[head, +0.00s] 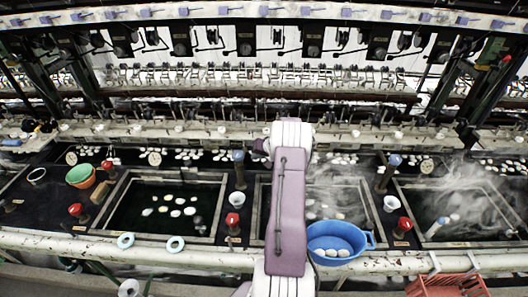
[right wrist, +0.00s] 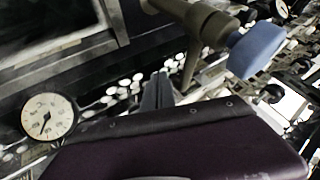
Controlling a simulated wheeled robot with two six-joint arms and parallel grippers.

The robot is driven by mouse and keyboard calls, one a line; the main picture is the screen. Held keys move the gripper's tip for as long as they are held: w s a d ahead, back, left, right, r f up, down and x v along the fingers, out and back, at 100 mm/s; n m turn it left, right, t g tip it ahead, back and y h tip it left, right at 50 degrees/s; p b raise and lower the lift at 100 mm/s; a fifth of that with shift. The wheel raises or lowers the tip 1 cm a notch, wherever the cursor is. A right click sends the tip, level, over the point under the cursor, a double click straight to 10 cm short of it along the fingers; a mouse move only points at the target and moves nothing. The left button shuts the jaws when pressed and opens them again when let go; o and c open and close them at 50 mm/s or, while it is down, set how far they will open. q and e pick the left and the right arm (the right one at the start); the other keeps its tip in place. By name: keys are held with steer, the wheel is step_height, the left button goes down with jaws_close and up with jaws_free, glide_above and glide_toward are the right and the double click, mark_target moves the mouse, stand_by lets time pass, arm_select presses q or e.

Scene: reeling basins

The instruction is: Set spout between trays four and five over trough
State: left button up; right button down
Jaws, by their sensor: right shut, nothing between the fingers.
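A blue-handled tap with a metal spout (right wrist: 190,62) shows close up in the right wrist view; its blue handle (right wrist: 256,50) is at upper right. In the head view a blue-topped tap (head: 238,168) stands between two basins, just left of my right gripper (head: 258,149). In the wrist view my right gripper (right wrist: 157,92) is shut and empty, beside the spout with a visible gap in the picture; contact cannot be told. The framed basins, left (head: 98,222) and middle (head: 262,205), carry no readable numbers. A long trough (head: 200,166) with white cocoons runs behind them. My left gripper is out of view.
A blue bowl (head: 337,240) sits at the front of the middle basin. A round dial (right wrist: 47,117) is left in the wrist view. Red-topped taps (head: 233,221) stand along the front. A green bowl (head: 79,174) is at left. Steam (head: 465,190) rises at right.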

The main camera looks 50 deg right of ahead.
steer(key=shift+w+a+r+p, duration=0.15)
steer(key=shift+w+a, duration=0.2)
steer(key=shift+w, duration=0.2)
steer(key=shift+w+a+r+p, duration=0.1)
steer(key=shift+w+a+p, duration=0.05)
steer(key=shift+w+a, duration=0.3)
steer(key=shift+d, duration=0.15)
steer(key=shift+w+a+r+n+b, duration=0.1)
steer(key=shift+w+a+n+b, duration=0.25)
steer(key=shift+w+n+b, duration=0.25)
steer(key=shift+s+r, duration=0.1)
